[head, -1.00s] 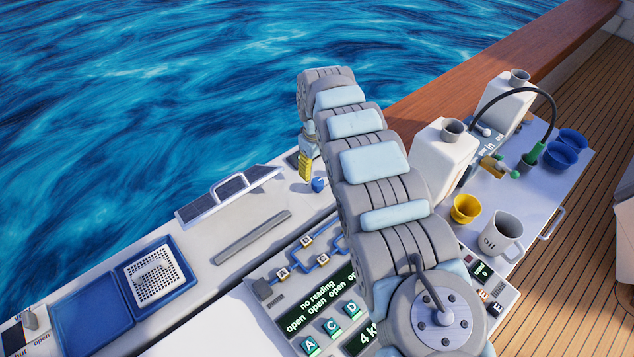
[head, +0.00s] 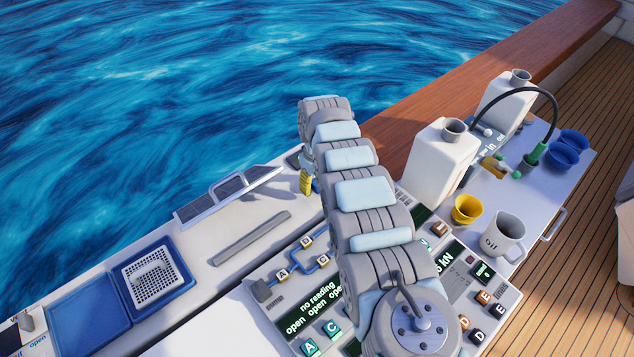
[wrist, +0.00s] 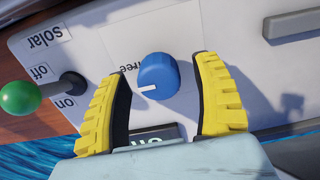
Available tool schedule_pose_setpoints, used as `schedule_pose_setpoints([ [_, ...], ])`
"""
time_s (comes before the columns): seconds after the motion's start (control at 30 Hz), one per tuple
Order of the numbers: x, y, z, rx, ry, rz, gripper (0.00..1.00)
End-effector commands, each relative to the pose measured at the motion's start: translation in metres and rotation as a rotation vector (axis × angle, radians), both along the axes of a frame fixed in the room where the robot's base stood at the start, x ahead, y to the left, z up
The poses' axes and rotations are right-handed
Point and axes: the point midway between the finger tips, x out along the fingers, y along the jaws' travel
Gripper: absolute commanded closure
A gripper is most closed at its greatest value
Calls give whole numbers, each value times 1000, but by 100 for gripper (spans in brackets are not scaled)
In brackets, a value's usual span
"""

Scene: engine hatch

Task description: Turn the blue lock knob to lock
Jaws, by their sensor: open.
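The blue lock knob (wrist: 158,75) shows in the wrist view on a white panel. Its white pointer line is on its left side in that view, and part of a label reading "free" shows above it. My gripper (wrist: 166,80) is open, with one yellow-and-black finger on each side of the knob. In the head view my gripper (head: 306,183) points down at the panel's far edge, and the arm hides the knob.
A green-tipped lever (wrist: 20,97) with "off" and "on" labels stands left of the knob in the wrist view. A grey handle (wrist: 290,24) is at the upper right. In the head view, a hinged solar panel (head: 230,195) with a handle stands left of my gripper.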

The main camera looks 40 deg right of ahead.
Motion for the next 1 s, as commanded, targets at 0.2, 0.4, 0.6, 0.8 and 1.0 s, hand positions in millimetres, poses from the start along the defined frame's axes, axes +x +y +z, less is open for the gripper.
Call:
schedule_pose_setpoints([
  [0.2, 0, 0, 0, 0, 0, 0, 72],
  [0.4, 0, 0, -1, 1, 1, 0, 100],
  [0.6, 0, 0, -1, 1, 1, 5, 100],
  [0.8, -1, 1, -1, 1, 1, 55, 100],
  [1.0, -1, 1, 0, 2, 2, 176, 99],
])
